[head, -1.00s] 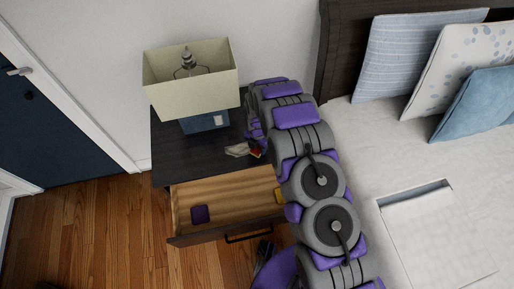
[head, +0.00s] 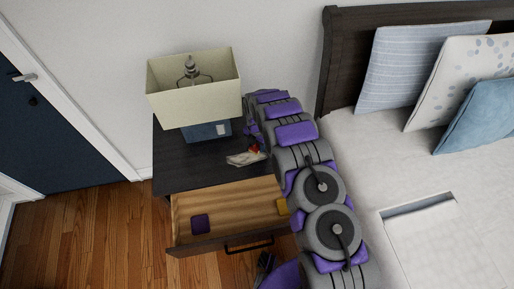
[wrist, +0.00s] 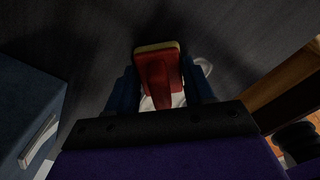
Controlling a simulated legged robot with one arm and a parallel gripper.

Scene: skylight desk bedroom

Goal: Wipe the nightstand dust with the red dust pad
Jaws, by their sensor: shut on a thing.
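The dark nightstand (head: 180,165) stands against the wall with its drawer (head: 235,208) pulled open. My gripper (wrist: 163,85) is shut on the red dust pad (wrist: 160,72), which has a yellowish far edge in the wrist view. The pad is low over or on the nightstand top; contact is not clear. In the head view my arm hides most of the gripper, and only a bit of red pad (head: 254,149) shows. A pale, irregular thing (head: 242,159) lies beside it near the top's front edge. I cannot make out separate dust.
A lamp with a cream shade (head: 195,95) and blue base (head: 207,132) stands on the nightstand, left of my gripper. The drawer holds a purple item (head: 200,224) and a yellow item (head: 282,206). The bed (head: 360,165) is close on the right.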

